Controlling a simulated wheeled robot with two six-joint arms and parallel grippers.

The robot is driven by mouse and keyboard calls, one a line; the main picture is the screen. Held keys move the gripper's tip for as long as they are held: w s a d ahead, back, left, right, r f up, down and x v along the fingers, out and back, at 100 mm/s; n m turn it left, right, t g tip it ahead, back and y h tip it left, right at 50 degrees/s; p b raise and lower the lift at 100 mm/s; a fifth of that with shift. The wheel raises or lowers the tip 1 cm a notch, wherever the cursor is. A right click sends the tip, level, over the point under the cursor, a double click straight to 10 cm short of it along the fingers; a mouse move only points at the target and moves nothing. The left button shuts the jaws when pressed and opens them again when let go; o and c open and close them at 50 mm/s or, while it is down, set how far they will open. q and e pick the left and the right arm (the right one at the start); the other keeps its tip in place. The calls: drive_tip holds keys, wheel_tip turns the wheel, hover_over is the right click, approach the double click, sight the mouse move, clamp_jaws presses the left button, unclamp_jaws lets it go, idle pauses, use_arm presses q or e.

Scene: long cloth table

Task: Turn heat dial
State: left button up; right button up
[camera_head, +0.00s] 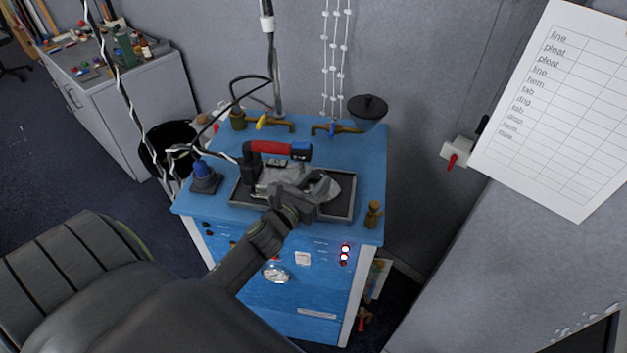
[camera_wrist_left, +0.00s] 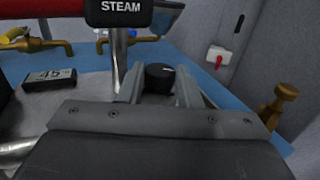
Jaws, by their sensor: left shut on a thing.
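The heat dial is a black round knob (camera_wrist_left: 160,77) with a white mark on top, seen in the left wrist view. My left gripper (camera_wrist_left: 160,88) has one finger on each side of it and is shut on it. In the head view my left arm comes in from the lower left, and the left gripper (camera_head: 314,190) is over the iron's grey body (camera_head: 268,181). The dial is hidden there. The iron has a red and black handle (camera_head: 282,149) and sits in a dark tray (camera_head: 240,199). A black part marked STEAM (camera_wrist_left: 118,10) is above the dial. My right gripper is not in view.
The blue cabinet (camera_head: 370,170) carries brass taps (camera_head: 335,129), a black funnel (camera_head: 368,108), a blue-topped item (camera_head: 203,178) and a brass fitting (camera_head: 373,214). A small display (camera_wrist_left: 49,78) is left of the dial.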

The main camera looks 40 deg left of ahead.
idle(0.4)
use_arm(q)
drive_tip(key=o, duration=0.7)
drive_tip(key=shift+w+f, duration=0.1)
drive_tip(key=shift+d+n+y, duration=0.1)
drive_tip(key=shift+n+y, duration=0.3)
drive_tip(key=shift+y, duration=0.1)
